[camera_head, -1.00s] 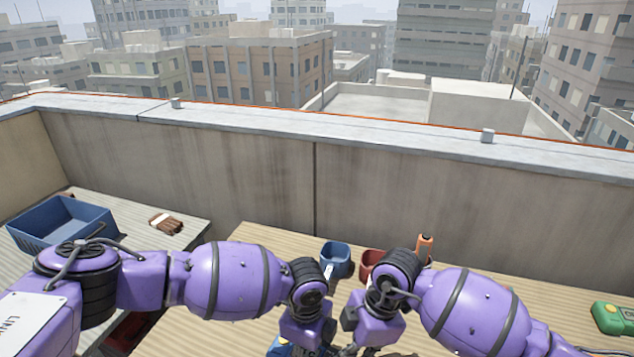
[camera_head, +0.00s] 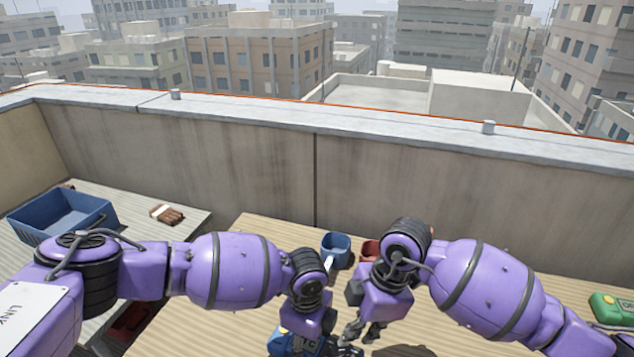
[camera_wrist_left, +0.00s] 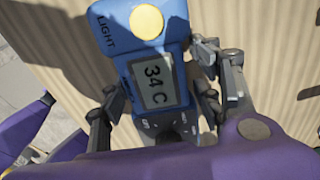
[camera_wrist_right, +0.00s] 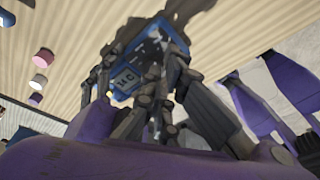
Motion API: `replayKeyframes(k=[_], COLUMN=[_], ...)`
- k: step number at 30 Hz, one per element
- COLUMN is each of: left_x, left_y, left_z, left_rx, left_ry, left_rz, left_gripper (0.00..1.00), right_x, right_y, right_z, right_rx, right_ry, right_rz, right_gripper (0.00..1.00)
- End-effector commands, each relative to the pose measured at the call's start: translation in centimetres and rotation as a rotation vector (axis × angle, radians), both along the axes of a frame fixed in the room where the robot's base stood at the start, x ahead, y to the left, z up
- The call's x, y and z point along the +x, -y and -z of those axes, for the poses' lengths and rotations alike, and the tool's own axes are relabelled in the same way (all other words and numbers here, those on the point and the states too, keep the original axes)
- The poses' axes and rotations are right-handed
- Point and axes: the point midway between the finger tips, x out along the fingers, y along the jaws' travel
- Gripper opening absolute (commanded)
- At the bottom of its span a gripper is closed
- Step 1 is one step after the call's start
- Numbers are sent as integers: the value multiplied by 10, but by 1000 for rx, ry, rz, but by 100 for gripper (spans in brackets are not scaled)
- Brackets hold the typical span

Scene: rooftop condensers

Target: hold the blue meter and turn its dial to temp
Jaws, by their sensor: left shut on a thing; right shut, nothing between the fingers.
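The blue meter (camera_head: 280,344) shows at the bottom of the head view, partly cut off and hidden by my left gripper (camera_head: 318,347). In the left wrist view the meter (camera_wrist_left: 150,62) sits between my left gripper's fingers, which are shut on its sides. My right gripper (camera_head: 363,331) is shut and empty, pointing down to the right of the meter. The meter (camera_wrist_right: 124,68) also shows beyond its fingers in the right wrist view.
A blue cup (camera_head: 337,243) and a red cup (camera_head: 370,249) stand behind my grippers. A green device (camera_head: 607,307) lies at the right. A blue crate (camera_head: 36,234) and a brown bundle (camera_head: 167,214) are on the left table. A wall runs along the back.

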Motion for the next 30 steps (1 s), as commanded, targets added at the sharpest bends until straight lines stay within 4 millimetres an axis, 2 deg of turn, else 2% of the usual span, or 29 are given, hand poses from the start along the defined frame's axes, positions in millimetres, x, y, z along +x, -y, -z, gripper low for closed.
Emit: replayKeyframes(k=[1, 4, 13, 14, 15, 18, 26, 30], left_x=[-6, -6, -6, -6, -6, -5, -2, -1], left_y=[-2, -2, -2, -2, -2, -2, -1, -1], left_z=[7, 7, 7, 7, 7, 6, 2, 2], left_rx=[5, 4, 5, 5, 4, 4, 2, 1], left_ry=[-15, -14, -15, -15, -14, -12, -5, -3], left_rz=[-1, -1, -1, -1, -1, -1, -1, -1], left_gripper=[16, 16, 16, 62, 67, 80, 81, 98], right_x=[0, 0, 0, 0, 0, 0, 0, 0], right_y=[0, 1, 1, 1, 1, 1, 1, 1], right_z=[-4, -10, -10, -10, -10, -11, -12, -12], right_rx=[0, -2, -2, -2, -2, -2, -2, -2], right_ry=[-1, -2, -2, -2, -2, -2, -1, 0], right_rz=[0, 0, 1, 1, 1, 1, 1, 1], right_gripper=[0, 0, 0, 0, 0, 0, 0, 0])
